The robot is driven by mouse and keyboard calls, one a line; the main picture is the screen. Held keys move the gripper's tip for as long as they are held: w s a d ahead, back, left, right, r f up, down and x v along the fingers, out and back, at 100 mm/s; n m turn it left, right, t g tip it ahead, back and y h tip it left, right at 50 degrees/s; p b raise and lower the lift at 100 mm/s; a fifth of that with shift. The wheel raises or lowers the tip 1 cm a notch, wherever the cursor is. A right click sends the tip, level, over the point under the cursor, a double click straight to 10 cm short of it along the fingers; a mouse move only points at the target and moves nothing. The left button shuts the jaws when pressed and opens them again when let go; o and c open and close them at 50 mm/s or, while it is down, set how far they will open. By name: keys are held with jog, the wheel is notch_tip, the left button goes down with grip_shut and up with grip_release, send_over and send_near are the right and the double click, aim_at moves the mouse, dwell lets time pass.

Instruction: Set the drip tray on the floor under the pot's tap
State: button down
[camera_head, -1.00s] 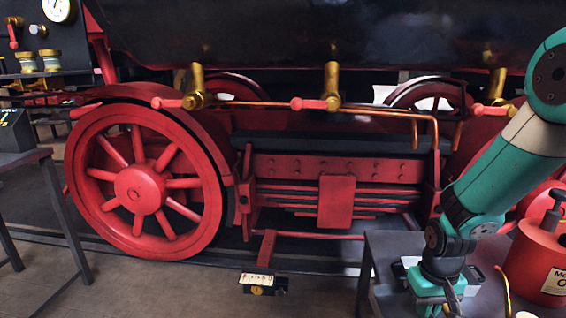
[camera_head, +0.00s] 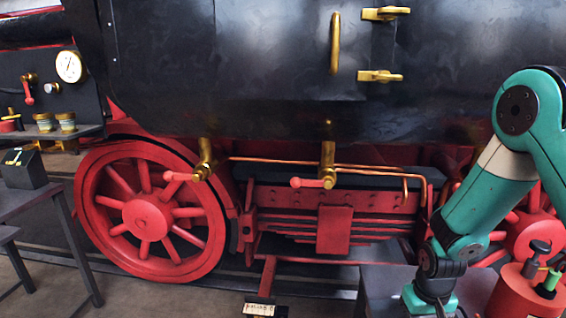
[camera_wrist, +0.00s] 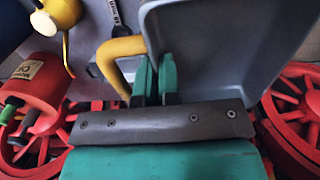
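The drip tray, a grey open tray (camera_wrist: 230,60) with a yellow loop handle (camera_wrist: 108,62), fills the upper right of the wrist view. My gripper (camera_wrist: 157,62) has its two teal fingers close together at the tray's wall, beside the handle. The contact is partly hidden, so a firm hold cannot be told. In the head view my gripper (camera_head: 432,306) points down at the bottom edge, fingertips cut off; the tray is not visible there. Brass taps with red handles hang below the black boiler, one at left (camera_head: 204,160) and one at middle (camera_head: 327,165). Which is the pot's cannot be told.
A red can (camera_head: 525,295) stands on the dark table (camera_head: 385,285) at lower right. The wrist view also shows a yellow oil can (camera_wrist: 60,14) and a wrench (camera_wrist: 120,18). A small labelled block (camera_head: 262,309) lies on the floor. Another table (camera_head: 25,200) stands at left.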

jog(key=s+f, duration=0.3)
jog(key=shift+f, duration=0.25)
jog(key=shift+w, duration=0.1)
jog(key=shift+w+d, duration=0.1)
dwell(0.7)
